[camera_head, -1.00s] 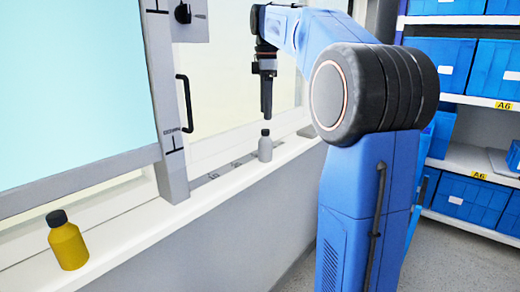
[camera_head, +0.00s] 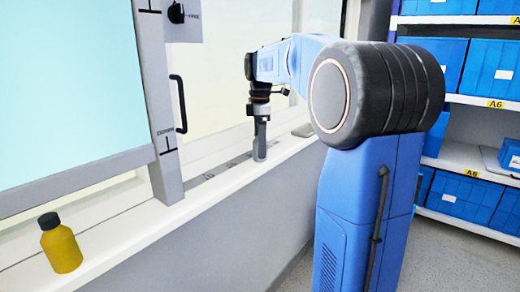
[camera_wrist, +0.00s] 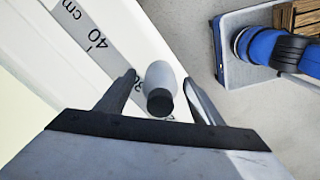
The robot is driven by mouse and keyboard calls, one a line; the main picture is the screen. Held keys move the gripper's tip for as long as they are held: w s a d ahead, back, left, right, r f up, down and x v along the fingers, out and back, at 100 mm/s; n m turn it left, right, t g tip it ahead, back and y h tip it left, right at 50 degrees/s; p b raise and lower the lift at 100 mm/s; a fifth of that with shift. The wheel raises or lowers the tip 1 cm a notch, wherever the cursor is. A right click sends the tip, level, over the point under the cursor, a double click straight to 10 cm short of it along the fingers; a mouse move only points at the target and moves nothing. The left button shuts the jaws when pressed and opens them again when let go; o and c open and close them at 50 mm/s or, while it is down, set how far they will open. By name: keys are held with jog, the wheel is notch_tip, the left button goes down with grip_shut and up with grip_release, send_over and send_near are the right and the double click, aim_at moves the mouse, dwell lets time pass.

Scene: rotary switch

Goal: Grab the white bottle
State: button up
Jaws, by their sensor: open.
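The white bottle (camera_wrist: 161,74) looks pale grey with a dark cap and stands upright on the white sill. In the wrist view it lies between the two open fingers of my gripper (camera_wrist: 160,95), with a gap visible on each side. In the head view my gripper (camera_head: 260,132) points straight down over the bottle (camera_head: 259,155). There the fingers hide the bottle's cap and most of its body.
A yellow bottle (camera_head: 61,246) with a dark cap stands on the sill (camera_head: 125,232) at the near left. A grey-framed panel with a black handle (camera_head: 179,103) rises left of my gripper. A ruler strip (camera_wrist: 95,38) lies along the sill. Shelves with blue bins (camera_head: 463,198) stand at the right.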

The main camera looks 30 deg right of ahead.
jog(key=shift+f, duration=0.8)
jog(key=c, duration=1.2)
jog(key=shift+r, duration=0.1)
